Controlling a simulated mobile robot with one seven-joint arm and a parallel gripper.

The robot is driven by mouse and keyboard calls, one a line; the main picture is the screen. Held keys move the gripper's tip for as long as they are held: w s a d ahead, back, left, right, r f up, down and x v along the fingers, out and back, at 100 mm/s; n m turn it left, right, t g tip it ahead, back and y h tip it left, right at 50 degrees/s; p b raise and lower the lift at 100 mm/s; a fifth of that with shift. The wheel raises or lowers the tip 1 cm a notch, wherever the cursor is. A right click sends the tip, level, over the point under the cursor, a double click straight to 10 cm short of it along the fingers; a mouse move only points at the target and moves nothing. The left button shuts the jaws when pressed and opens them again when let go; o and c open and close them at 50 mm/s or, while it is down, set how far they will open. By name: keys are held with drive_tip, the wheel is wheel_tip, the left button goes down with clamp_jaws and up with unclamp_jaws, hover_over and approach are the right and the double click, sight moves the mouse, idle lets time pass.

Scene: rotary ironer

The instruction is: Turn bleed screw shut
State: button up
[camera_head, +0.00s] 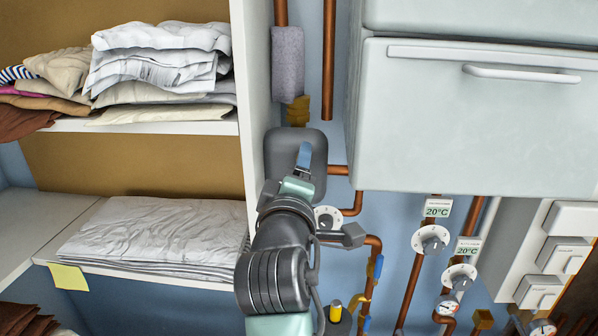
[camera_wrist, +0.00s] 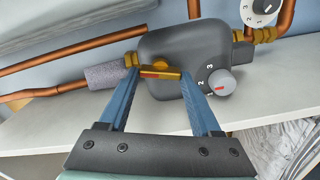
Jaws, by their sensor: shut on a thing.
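The bleed screw (camera_wrist: 160,73) is a small brass piece with a red mark, at the near face of a dark grey rounded housing (camera_wrist: 195,45) in the wrist view. My gripper (camera_wrist: 160,70) has its two blue fingers on either side of the screw, shut on it. In the head view my gripper (camera_head: 304,158) reaches up to the same grey housing (camera_head: 280,143), and the screw is hidden there. A grey knob (camera_wrist: 221,82) with a red line and a numbered scale sits on the housing, right of my fingers.
Copper pipes and a grey foam sleeve (camera_head: 287,65) run close to the housing. A white shelf panel (camera_head: 252,100) stands just left, with folded linen (camera_head: 155,230). Right are a white cabinet (camera_head: 480,120), dials (camera_head: 430,239) and gauges. A white dial (camera_head: 328,217) is beside my wrist.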

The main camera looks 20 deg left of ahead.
drive_tip(key=shift+n+b, duration=0.3)
drive_tip(key=shift+n, duration=1.4)
drive_tip(key=o, duration=1.4)
drive_tip(key=b+v, duration=0.5)
drive_tip(key=v, duration=0.8)
